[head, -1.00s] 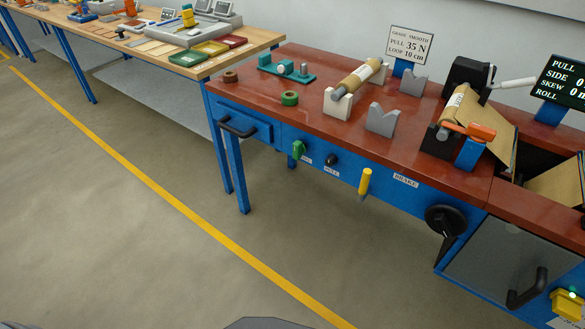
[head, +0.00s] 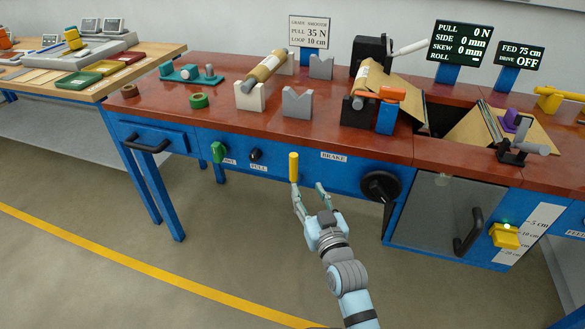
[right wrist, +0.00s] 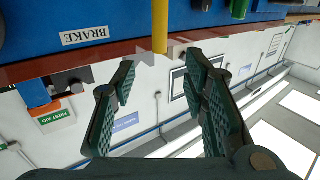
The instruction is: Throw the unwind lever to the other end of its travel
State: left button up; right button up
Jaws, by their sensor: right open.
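A yellow-handled lever (head: 293,167) sits upright on the blue front panel, left of the BRAKE label; I take it for the unwind lever, though no label naming it is readable. My right gripper (head: 309,190) is open and empty, just below and slightly right of the lever. In the right wrist view the yellow handle (right wrist: 160,25) shows beyond the spread fingertips of the gripper (right wrist: 160,68), roughly in line with the gap, and no contact is visible. My left gripper is out of view.
On the same panel are a green knob (head: 218,152), a black knob (head: 255,155) and a black handwheel (head: 381,187). The floor in front is clear.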

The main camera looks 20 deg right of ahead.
aim_at(295, 165)
jog(key=w+b, duration=0.1)
jog(key=w, duration=0.3)
jog(key=w+b, duration=0.2)
jog(key=w, duration=0.2)
jog(key=w+b, duration=0.1)
jog(key=w, duration=0.3)
jog(key=shift+w+a+f, duration=0.15)
jog(key=shift+w+f, duration=0.1)
jog(key=shift+w, duration=0.35)
jog(key=shift+w+r, duration=0.15)
jog(key=shift+w, duration=0.05)
grip_shut()
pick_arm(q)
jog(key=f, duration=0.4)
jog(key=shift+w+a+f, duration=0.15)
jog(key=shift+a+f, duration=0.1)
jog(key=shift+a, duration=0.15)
